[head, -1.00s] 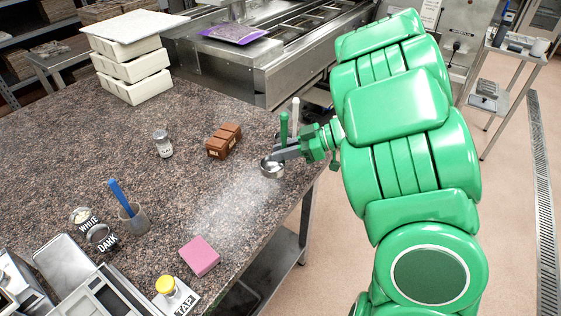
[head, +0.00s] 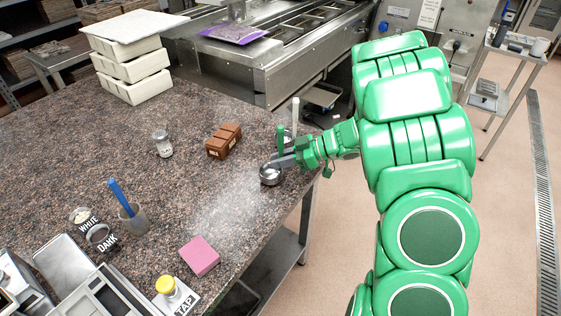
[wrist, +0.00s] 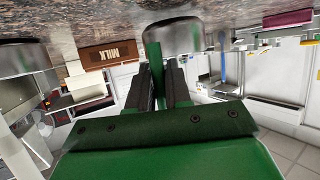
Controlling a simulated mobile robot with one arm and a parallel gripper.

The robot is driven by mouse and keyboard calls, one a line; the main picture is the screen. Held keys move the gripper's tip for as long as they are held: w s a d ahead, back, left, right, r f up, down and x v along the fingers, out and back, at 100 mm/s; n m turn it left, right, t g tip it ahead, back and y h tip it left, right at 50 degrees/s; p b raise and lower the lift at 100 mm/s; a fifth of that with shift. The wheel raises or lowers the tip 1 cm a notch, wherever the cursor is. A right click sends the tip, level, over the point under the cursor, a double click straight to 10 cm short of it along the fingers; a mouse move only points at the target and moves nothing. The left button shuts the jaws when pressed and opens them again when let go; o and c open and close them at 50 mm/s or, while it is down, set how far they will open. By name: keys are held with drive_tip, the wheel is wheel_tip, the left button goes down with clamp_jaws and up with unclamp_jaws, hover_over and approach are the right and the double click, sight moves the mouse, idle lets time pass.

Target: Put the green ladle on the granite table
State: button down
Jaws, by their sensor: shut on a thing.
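The green ladle has an upright green handle (head: 281,140) and a round steel bowl (head: 270,175). My gripper (head: 287,160) is shut on its handle near the right edge of the granite table (head: 90,140). In the wrist view, which is upside down, my gripper (wrist: 160,85) has its dark jaws on both sides of the green handle (wrist: 153,45), with the steel bowl (wrist: 175,38) close to the granite. The bowl is over the tabletop or on it; I cannot tell whether it touches.
A white handle (head: 295,115) stands just behind the ladle. A brown milk block (head: 223,141) and a small jar (head: 162,144) are to the left. A pink block (head: 199,256) lies nearer. The dusty granite between is clear. White moulds (head: 130,65) are stacked at the back.

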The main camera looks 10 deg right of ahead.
drive_tip(key=shift+f, duration=0.45)
drive_tip(key=shift+f, duration=0.15)
drive_tip(key=c, duration=1.1)
unclamp_jaws()
drive_tip(key=shift+o, duration=0.2)
drive_tip(key=shift+d+r, duration=0.15)
drive_tip(key=shift+r, duration=0.05)
drive_tip(key=v, duration=1.1)
drive_tip(key=shift+d+r, duration=0.15)
drive_tip(key=shift+d, duration=0.15)
drive_tip(key=shift+s, duration=0.1)
